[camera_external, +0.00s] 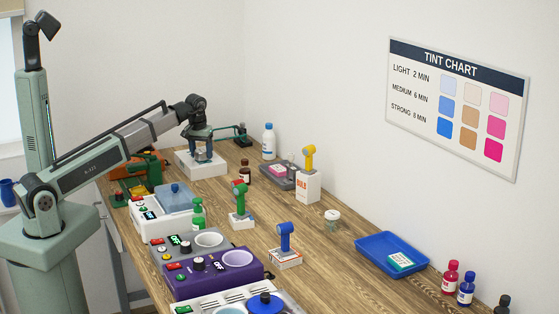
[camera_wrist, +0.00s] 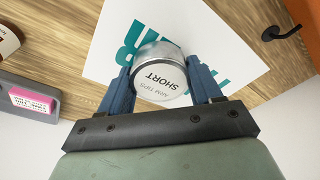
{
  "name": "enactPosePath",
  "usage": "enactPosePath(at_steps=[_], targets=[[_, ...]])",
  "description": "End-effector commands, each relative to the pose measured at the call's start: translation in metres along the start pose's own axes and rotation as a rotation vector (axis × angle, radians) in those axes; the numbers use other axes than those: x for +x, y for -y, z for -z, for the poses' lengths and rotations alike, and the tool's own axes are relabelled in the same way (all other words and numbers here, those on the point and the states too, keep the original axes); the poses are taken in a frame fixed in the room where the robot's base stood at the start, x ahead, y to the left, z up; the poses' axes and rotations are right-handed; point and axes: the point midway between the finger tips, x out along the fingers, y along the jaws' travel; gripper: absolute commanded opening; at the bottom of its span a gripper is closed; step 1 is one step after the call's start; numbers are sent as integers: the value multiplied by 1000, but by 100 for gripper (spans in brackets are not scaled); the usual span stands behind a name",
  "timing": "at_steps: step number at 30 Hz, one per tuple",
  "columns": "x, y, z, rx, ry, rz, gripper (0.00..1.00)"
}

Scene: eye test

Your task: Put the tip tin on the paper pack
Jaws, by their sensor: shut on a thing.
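The tip tin (camera_wrist: 160,75) is a round silver tin whose pale top reads "SHORT" and "ARM TIPS", partly legible. My gripper (camera_wrist: 163,85) is shut on it, one blue finger on each side. The paper pack (camera_wrist: 225,35) is a white block with teal letters, and it lies below the tin in the wrist view. In the external view my gripper (camera_external: 202,150) is low over the white paper pack (camera_external: 195,168) at the far end of the bench. The tin is hard to make out there. I cannot tell whether it touches the pack.
A brown bottle (camera_external: 244,172), a white bottle (camera_external: 268,142) and a grey tray (camera_external: 278,176) stand right of the pack. A small jar (camera_external: 332,219) and a blue tray (camera_external: 375,254) stand nearer; bare wood lies between.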

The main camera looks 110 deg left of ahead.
Motion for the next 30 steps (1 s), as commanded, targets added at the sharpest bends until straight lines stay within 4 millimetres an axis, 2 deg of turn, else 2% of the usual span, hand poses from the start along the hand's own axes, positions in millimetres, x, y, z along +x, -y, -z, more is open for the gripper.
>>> enactPosePath(at_steps=[11,12,18,20,30], targets=[[3,0,0,0,0,0,33],[4,0,-1,0,0,0,65],[4,0,0,0,0,0,84],[3,0,0,0,0,0,89],[0,0,0,0,-1,0,89]])
